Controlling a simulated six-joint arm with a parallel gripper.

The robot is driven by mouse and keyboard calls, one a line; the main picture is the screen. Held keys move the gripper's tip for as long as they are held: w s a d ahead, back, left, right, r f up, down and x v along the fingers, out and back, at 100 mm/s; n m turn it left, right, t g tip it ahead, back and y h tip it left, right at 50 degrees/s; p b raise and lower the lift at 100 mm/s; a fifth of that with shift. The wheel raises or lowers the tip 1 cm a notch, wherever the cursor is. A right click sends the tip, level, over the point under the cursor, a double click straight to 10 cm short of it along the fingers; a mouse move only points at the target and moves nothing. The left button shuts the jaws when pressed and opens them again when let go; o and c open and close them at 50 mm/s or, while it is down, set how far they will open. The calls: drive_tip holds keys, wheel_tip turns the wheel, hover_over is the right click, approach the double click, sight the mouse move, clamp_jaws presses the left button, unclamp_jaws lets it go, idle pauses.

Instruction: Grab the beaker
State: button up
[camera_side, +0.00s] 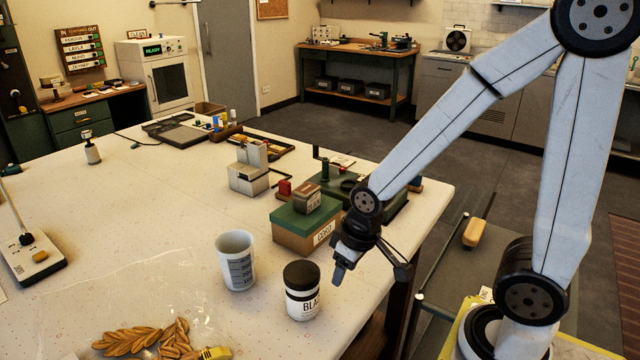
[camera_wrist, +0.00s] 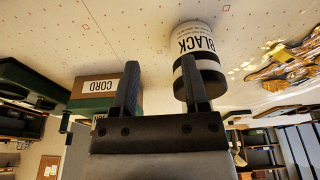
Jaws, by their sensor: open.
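The beaker (camera_side: 236,262) is a white, translucent cup with dark graduation marks. It stands upright on the pale table in the side view, left of the black-lidded jar (camera_side: 302,292). I cannot make out the beaker in the wrist view. My gripper (camera_side: 371,273) is open and empty, right of the jar and apart from the beaker, near the table's right edge. In the wrist view my gripper (camera_wrist: 158,64) shows its two fingers apart, with the jar (camera_wrist: 200,58) partly behind the right finger.
A box labelled CORD (camera_side: 306,232) with a green lid stands behind the beaker and jar. A clear bag (camera_side: 130,310) and gold leaves (camera_side: 150,338) lie at the front left. The table left of the beaker is largely clear.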

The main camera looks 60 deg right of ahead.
drive_tip(key=w+v, duration=0.2)
drive_tip(key=v, duration=0.6)
drive_tip(key=w+n+t+y, duration=0.35)
drive_tip(key=w+t, duration=0.65)
drive_tip(key=w, duration=0.7)
approach(236, 234)
drive_tip(key=shift+w+a+f+y, duration=0.1)
drive_tip(key=shift+w+f+y, duration=0.1)
drive_tip(key=shift+w+f, duration=0.35)
drive_tip(key=shift+w+a+f+y, duration=0.15)
drive_tip(key=shift+w+f, duration=0.1)
drive_tip(key=shift+w, duration=0.65)
drive_tip(key=shift+x, duration=2.55)
